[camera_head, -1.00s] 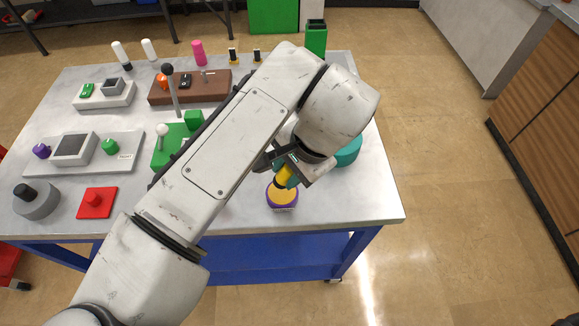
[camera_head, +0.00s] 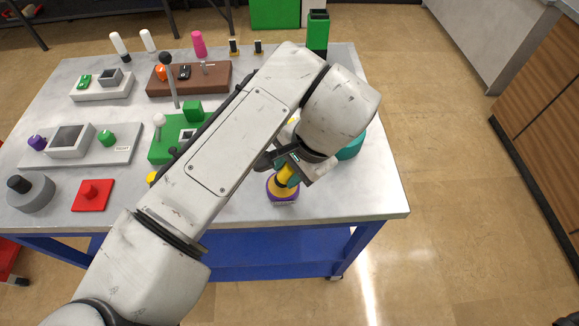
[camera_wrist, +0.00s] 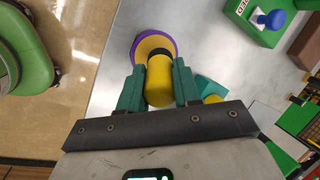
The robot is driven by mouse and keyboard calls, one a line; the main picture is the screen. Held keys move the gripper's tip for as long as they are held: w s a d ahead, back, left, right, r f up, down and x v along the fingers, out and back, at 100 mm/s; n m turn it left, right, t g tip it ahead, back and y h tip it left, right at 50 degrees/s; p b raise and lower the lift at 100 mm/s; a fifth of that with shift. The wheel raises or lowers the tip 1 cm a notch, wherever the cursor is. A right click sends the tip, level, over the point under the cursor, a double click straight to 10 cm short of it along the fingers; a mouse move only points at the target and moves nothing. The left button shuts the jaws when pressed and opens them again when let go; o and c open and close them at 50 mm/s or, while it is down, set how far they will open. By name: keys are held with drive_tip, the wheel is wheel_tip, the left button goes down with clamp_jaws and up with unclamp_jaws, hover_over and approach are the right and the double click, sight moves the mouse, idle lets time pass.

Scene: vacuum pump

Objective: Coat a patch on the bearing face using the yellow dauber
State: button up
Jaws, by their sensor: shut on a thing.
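The yellow dauber (camera_wrist: 160,82) is a short yellow cylinder with a dark band near its far end. My gripper (camera_wrist: 160,88) is shut on it, with a teal finger on each side. In the head view the dauber (camera_head: 286,173) hangs below my gripper (camera_head: 287,166). Its dark end is over a purple-rimmed round piece with a yellowish top (camera_head: 283,193), near the table's front edge. The round piece also shows in the wrist view (camera_wrist: 146,42), just past the dauber's tip. I cannot tell whether the tip touches it. No bearing face can be made out for certain.
A teal round object (camera_head: 351,148) stands right of my gripper. A green fixture (camera_head: 165,151), a brown board (camera_head: 213,80), a grey panel (camera_head: 119,157) and a red block (camera_head: 93,196) lie to the left. The table's front right corner (camera_head: 385,205) is clear.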

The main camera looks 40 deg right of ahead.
drive_tip(key=shift+f+b, duration=0.4)
drive_tip(key=shift+f, duration=0.3)
idle(1.4)
drive_tip(key=shift+r, duration=0.1)
drive_tip(key=shift+r+p, duration=3)
drive_tip(key=shift+r, duration=0.5)
drive_tip(key=shift+f, duration=0.1)
